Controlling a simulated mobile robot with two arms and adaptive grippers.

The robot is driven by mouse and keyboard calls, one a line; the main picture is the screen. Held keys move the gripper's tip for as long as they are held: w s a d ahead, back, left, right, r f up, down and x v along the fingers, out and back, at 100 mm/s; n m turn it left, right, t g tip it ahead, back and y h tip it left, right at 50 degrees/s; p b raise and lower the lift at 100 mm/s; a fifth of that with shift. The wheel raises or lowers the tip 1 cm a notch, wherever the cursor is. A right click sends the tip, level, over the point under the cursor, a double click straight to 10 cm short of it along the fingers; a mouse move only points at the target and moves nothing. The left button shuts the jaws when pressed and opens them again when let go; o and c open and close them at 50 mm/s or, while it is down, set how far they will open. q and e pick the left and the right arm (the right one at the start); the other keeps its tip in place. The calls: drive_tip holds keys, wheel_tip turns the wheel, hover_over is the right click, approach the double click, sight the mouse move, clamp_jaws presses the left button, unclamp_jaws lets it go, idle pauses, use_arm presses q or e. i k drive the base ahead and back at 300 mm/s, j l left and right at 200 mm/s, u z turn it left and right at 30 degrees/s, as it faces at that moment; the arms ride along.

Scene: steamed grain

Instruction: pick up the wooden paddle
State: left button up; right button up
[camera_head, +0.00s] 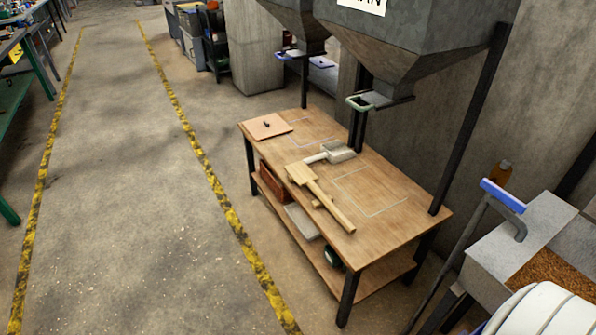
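The wooden paddle (328,203) lies on the wooden table (425,212), near its front-left long edge. It is pale wood. Its broad square head (301,174) is toward the far left and its handle runs toward the near right, ending close to the table edge. A small wooden piece shows beside the handle; I cannot tell whether it is part of the paddle.
A grey scoop (340,151) lies just behind the paddle head. A thin board (265,126) with a small dark item lies at the table's far end. Hoppers (415,40) overhang the back. A grain bin (490,258) stands at right. The floor (140,200) left of the table is clear.

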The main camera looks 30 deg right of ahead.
sight(302, 174)
drive_tip(key=i, duration=1.7)
drive_tip(key=i+z, duration=0.15)
drive_tip(key=i, duration=0.4)
drive_tip(key=i+z, duration=0.15)
drive_tip(key=i, duration=0.4)
drive_tip(key=i+j+z, duration=0.15)
drive_tip(key=i, duration=0.4)
drive_tip(key=i+z, duration=0.1)
drive_tip(key=z, duration=0.75)
drive_tip(key=i+j+z, duration=0.1)
drive_tip(key=z, duration=0.3)
drive_tip(key=j+z, duration=0.15)
drive_tip(key=z, duration=2.9)
drive_tip(key=j, duration=0.1)
